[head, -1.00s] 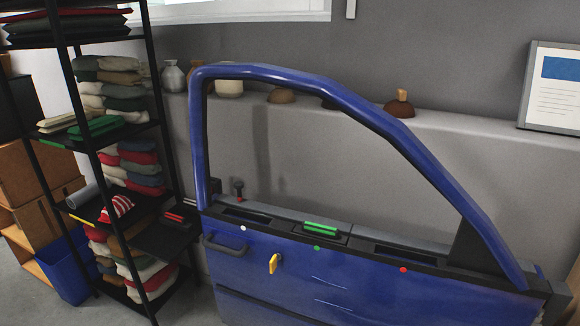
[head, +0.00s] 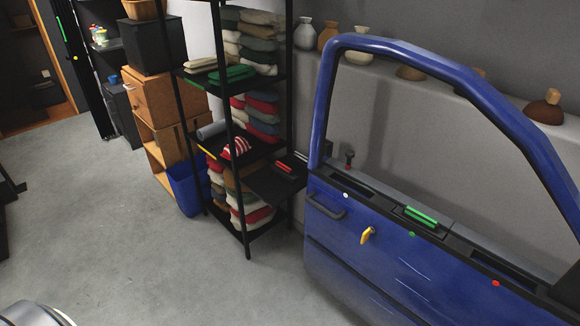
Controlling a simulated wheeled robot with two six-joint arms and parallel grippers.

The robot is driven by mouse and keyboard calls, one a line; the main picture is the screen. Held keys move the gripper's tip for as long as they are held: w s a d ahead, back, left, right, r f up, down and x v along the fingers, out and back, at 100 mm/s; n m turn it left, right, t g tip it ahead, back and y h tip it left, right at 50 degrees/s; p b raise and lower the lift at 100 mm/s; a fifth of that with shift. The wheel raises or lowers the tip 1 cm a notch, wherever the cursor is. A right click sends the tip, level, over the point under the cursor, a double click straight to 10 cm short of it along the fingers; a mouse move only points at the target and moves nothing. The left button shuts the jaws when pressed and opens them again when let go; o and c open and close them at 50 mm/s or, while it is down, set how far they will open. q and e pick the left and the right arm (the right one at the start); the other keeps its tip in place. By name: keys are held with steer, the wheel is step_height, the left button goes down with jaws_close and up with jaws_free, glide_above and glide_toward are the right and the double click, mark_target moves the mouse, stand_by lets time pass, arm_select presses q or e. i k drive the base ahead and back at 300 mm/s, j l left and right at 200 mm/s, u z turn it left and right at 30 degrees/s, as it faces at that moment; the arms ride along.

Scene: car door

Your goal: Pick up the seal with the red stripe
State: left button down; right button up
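A dark seal with a red stripe (head: 285,167) lies on a small black tray (head: 262,186) that juts out from the right side of the black shelf rack. A second small dark piece with a pale stripe (head: 299,157) lies just behind it. A seal with a green stripe (head: 422,217) sits in the middle slot of the blue car door (head: 352,249), whose sill has other dark slots beside it. Neither of my grippers shows in the head view.
The black shelf rack (head: 247,238) holds folded cloths and a grey roll (head: 211,130). A blue bin (head: 188,188) and wooden boxes (head: 151,97) stand left of it. The grey floor (head: 100,210) at left is clear.

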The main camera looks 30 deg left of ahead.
mark_target(285, 172)
steer(key=i+j+z, duration=0.4)
steer(key=j, duration=1.3)
steer(key=j+z, duration=0.35)
steer(key=j, duration=1.3)
steer(key=k, duration=0.05)
